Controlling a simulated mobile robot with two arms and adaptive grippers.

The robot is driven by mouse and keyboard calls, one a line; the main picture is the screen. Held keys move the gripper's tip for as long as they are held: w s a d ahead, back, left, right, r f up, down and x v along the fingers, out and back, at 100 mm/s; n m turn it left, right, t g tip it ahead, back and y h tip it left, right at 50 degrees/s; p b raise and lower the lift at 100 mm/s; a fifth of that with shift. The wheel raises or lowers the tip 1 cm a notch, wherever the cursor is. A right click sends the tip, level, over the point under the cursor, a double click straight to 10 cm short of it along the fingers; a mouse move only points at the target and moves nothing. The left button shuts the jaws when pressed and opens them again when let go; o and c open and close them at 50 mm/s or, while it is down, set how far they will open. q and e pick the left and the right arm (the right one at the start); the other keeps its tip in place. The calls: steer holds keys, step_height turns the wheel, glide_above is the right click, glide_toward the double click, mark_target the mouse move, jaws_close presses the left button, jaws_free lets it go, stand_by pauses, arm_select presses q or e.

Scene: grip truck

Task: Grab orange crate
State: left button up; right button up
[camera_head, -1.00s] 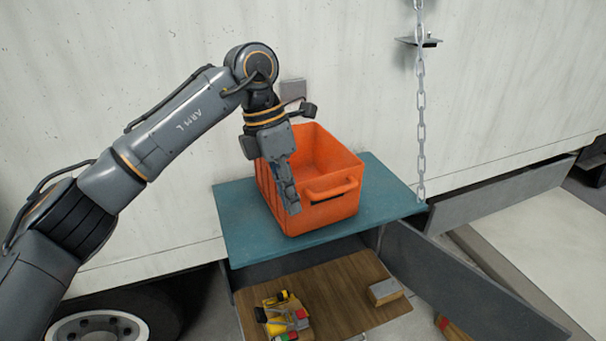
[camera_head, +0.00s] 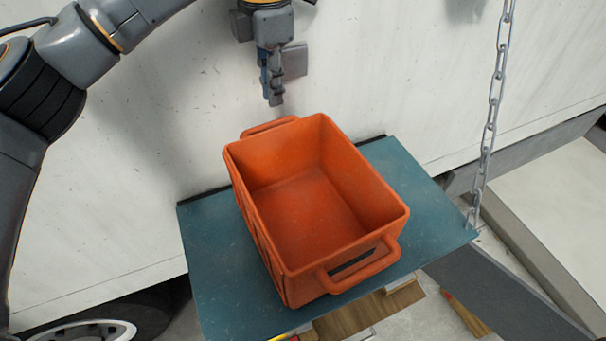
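The orange crate (camera_head: 270,235) stands upright and empty on a teal shelf (camera_head: 215,275) against the white truck wall. It has a handle at its front right and another at its back left. My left gripper (camera_head: 275,98) points down just above and behind the back handle, apart from the crate as far as I can see. Its fingers appear edge-on, so the gap between them cannot be judged. Nothing shows held in it. My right gripper is not in view.
A chain (camera_head: 490,130) hangs to the shelf's right corner. A grey slanted panel (camera_head: 505,290) lies at the lower right. A truck wheel (camera_head: 90,330) is at the lower left. A wooden board (camera_head: 350,318) shows below the shelf. The shelf is bare around the crate.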

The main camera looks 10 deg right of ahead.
mark_target(276, 129)
arm_select(q)
steer(key=shift+s+f, duration=0.25)
steer(key=shift+f, duration=0.1)
steer(key=f+b, duration=0.2)
steer(key=f, duration=0.1)
steer(key=shift+s, duration=0.2)
step_height(276, 129, down, 4)
steer(key=shift+w+r+b, duration=0.15)
steer(key=shift+r+b, duration=0.1)
steer(key=shift+b, duration=0.75)
steer(key=shift+w+f+b, duration=0.1)
steer(key=shift+f+b, duration=0.25)
steer(key=shift+f, duration=0.55)
step_height(276, 129, down, 4)
steer(key=shift+f+b, duration=0.2)
steer(key=shift+b, duration=0.8)
steer(key=shift+r, duration=0.1)
jaws_close()
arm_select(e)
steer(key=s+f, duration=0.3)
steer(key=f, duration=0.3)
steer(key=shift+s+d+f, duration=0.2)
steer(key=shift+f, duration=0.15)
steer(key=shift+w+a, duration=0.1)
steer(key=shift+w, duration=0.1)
